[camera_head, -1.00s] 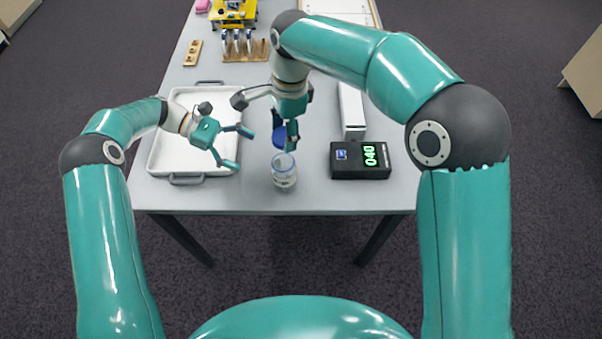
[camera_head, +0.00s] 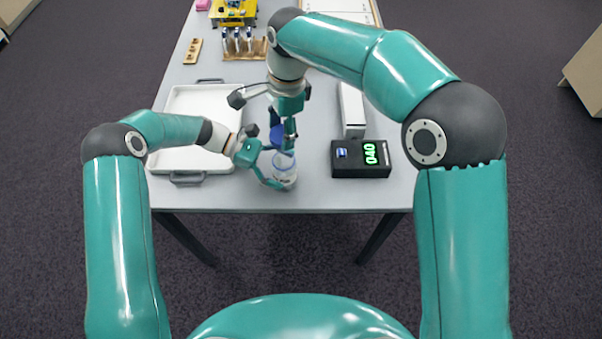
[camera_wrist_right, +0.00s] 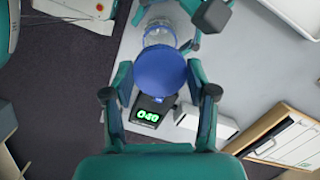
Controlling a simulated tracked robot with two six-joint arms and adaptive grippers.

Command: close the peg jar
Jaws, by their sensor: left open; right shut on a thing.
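The clear peg jar (camera_head: 285,172) stands upright near the table's front edge, its top open. Its contents are too small to tell. The blue lid (camera_head: 277,133) is held above and just behind the jar by my right gripper (camera_head: 284,138), which is shut on it. In the right wrist view the round lid (camera_wrist_right: 160,71) sits between the fingers, and the jar (camera_wrist_right: 160,34) shows beyond it. My left gripper (camera_head: 276,168) is open at the jar's left side, with its fingers around or beside the glass. I cannot tell whether they touch it.
A white tray (camera_head: 172,158) lies left of the jar. A black box with a green display (camera_head: 345,172) and a long white box (camera_head: 352,112) are to the right. A wooden rack with several tubes (camera_head: 243,57) stands farther back.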

